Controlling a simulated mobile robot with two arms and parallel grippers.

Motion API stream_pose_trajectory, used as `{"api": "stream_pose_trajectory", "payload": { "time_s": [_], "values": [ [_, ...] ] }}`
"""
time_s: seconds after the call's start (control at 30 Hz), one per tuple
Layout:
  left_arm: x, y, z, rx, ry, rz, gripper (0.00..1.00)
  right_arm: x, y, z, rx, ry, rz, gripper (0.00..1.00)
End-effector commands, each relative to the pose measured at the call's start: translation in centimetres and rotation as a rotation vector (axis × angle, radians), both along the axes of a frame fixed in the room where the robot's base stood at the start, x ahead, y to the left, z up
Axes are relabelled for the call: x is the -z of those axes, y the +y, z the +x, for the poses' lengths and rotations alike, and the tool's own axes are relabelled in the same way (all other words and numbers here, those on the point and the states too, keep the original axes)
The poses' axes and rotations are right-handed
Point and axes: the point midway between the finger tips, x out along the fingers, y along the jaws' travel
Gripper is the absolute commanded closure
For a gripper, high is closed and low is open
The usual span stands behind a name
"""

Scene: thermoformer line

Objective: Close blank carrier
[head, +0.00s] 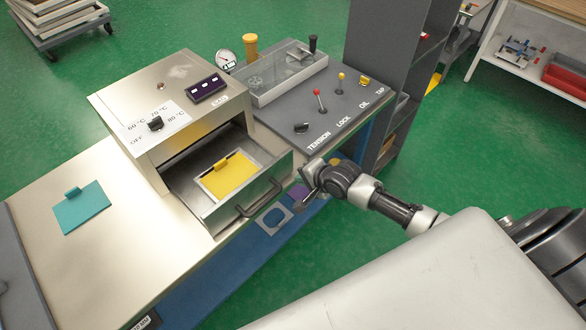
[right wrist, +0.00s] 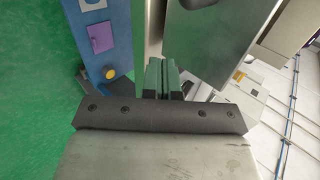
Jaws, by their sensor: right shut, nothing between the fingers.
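The blank carrier (head: 272,187) is a metal drawer pulled out of the front of the steel heater box (head: 130,95). A yellow blank (head: 229,177) with a tab lies flat in it. A bar handle (head: 262,200) is on the carrier's front. My right gripper (head: 300,191) is just right of the carrier's front and handle, apparently apart from them. In the right wrist view its fingers (right wrist: 162,78) are together with nothing between them. A metal panel stands close beyond them there; I cannot tell which part it is. My left gripper is out of view.
A teal blank (head: 82,207) lies on the bench at left. A grey control panel (head: 345,105) with levers and a clear-walled tray (head: 285,72) is right of the heater. A dark shelf unit (head: 385,45) stands behind.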

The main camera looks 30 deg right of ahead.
Motion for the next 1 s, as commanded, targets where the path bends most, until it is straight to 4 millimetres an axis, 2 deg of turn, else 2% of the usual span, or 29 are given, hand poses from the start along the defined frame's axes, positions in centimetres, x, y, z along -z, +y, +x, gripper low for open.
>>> {"api": "stream_pose_trajectory", "payload": {
  "time_s": [0.1,0.23,0.77,1.0],
  "values": [
    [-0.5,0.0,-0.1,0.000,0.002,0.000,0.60,-0.3,0.7,2.0,-0.001,-0.003,0.000,1.00],
    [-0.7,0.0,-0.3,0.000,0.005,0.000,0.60,-0.1,1.1,3.2,0.000,-0.001,0.000,1.00],
    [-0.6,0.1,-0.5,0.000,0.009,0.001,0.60,0.0,1.4,3.8,0.000,-0.001,0.000,1.00],
    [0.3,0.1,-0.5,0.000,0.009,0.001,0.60,0.1,2.2,5.9,0.001,-0.003,0.003,1.00]
  ]
}}
